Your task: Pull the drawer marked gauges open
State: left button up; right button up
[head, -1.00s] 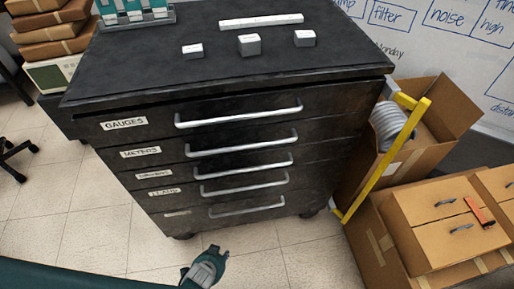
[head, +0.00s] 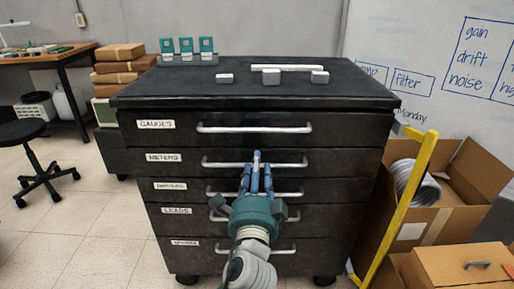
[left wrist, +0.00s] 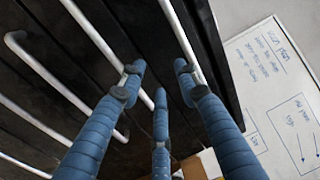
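The drawer marked gauges (head: 180,124) is the top one of a black cabinet and is shut. Its white bar handle (head: 254,129) is clear in the head view; it seems to be the rightmost bar in the left wrist view (left wrist: 178,30). My left gripper (head: 256,158) is in front of the cabinet, pointing at it, its fingertips below the gauges handle, about level with the meters handle (head: 215,165) in the picture. In the left wrist view its blue fingers (left wrist: 158,75) are spread with nothing between them. Contact with a handle cannot be told. My right gripper is out of view.
Lower drawers are shut. Small white blocks (head: 271,77), a long bar and a teal rack (head: 187,50) are on the cabinet top. A yellow frame (head: 398,205) and cardboard boxes (head: 440,210) stand close on the right. Floor to the left (head: 90,230) is clear.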

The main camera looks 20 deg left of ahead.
pick_arm(q)
jog(key=shift+t+y, duration=0.3)
jog(key=shift+y, duration=0.2)
jog(key=w+a+r, duration=0.1)
jog(key=w, duration=0.1)
jog(key=w+a+r, duration=0.1)
jog(key=w+r, duration=0.1)
jog(key=w, duration=0.1)
jog(key=w+a+r, duration=0.1)
jog(key=w+r, duration=0.1)
jog(key=w, duration=0.1)
jog(key=shift+w+a+r, duration=0.2)
jog(key=shift+w+a, duration=0.05)
jog(key=shift+a, duration=0.1)
grip_shut()
